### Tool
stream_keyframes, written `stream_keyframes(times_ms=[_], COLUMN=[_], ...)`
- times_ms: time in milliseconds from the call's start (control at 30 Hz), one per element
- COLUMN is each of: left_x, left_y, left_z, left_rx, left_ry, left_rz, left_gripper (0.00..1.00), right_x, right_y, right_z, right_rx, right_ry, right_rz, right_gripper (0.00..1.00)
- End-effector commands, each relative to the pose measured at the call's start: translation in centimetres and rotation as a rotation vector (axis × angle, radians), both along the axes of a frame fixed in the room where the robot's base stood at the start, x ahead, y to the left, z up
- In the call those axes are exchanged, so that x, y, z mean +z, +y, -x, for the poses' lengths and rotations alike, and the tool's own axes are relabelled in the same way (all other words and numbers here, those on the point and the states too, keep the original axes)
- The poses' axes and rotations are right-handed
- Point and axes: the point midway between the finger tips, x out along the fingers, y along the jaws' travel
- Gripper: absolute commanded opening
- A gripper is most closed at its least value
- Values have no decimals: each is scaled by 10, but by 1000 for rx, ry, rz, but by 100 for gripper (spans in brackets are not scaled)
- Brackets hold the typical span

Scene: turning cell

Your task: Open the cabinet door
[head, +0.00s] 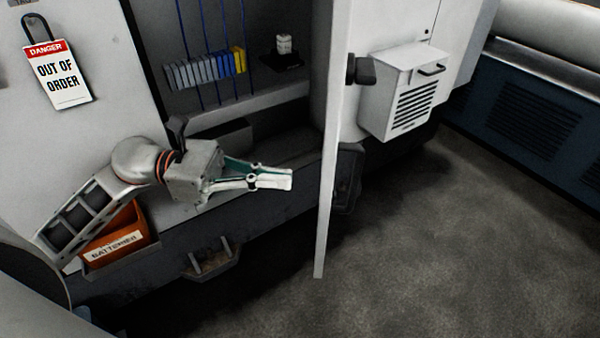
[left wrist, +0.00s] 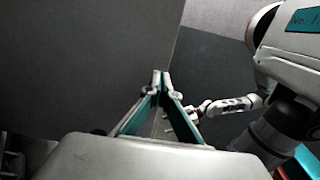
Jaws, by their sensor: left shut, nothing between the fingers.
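The cabinet door (head: 331,150) stands swung outward and shows nearly edge-on as a tall white panel in the head view. A dark knob-like part (head: 361,69) sticks out to the right of it, seemingly its handle. The cabinet interior (head: 225,25) is exposed to its left. My left gripper (head: 290,179) is shut and empty, in front of the opening, its fingertips pointing right toward the door with a gap in the picture. In the left wrist view its fingertips (left wrist: 160,75) meet before plain grey surfaces. An arm of mine shows behind, its gripper too small to read.
Inside the cabinet are a row of grey, blue and yellow blocks (head: 205,70) and blue rods. An orange batteries bin (head: 120,240) and an out-of-order tag (head: 60,75) are at left. A white vented box (head: 400,95) is beyond the door. Floor at right (head: 470,240) is clear.

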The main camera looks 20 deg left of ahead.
Motion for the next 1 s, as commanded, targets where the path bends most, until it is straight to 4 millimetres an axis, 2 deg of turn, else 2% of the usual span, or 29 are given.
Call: stream_keyframes(times_ms=[100,300,1000], left_x=[4,2,0], left_y=[-19,-38,-44], left_z=[-4,-8,-12], left_rx=[0,1,7], left_ry=[-4,-2,1], left_rz=[2,2,1], left_gripper=[0,0,0], right_x=[13,25,24], right_y=[0,0,-1], right_z=[-5,-10,-9], right_rx=[0,0,-1], right_ry=[-11,-25,-21], right_rz=[1,0,3], right_gripper=[62,62,62])
